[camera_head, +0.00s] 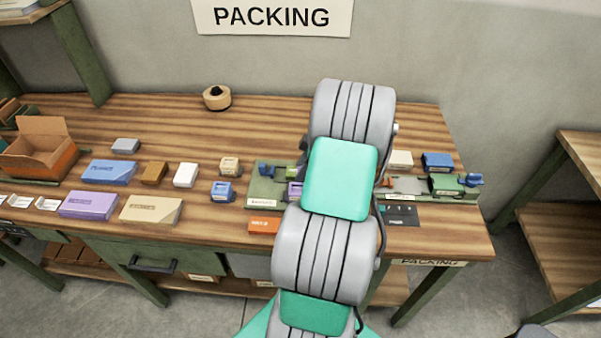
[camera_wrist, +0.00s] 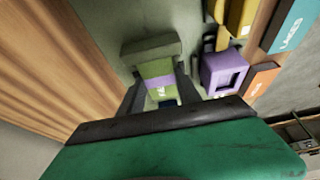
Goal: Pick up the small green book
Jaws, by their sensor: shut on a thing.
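In the wrist view, my gripper (camera_wrist: 160,82) has its two dark fingers closed on either side of a small green block-like thing with a purple band and a pale label, which I take to be the small green book (camera_wrist: 158,69). The book sits over a grey-green surface (camera_wrist: 118,28), in front of a green raised bar (camera_wrist: 151,48). I cannot tell whether it touches that surface.
A purple box (camera_wrist: 222,72) with a dark opening stands close right of my gripper; an orange box (camera_wrist: 262,78) lies beyond it. In the head view, the wooden table (camera_head: 270,120) carries several small boxes, a tape roll (camera_head: 217,97) and an open carton (camera_head: 40,150).

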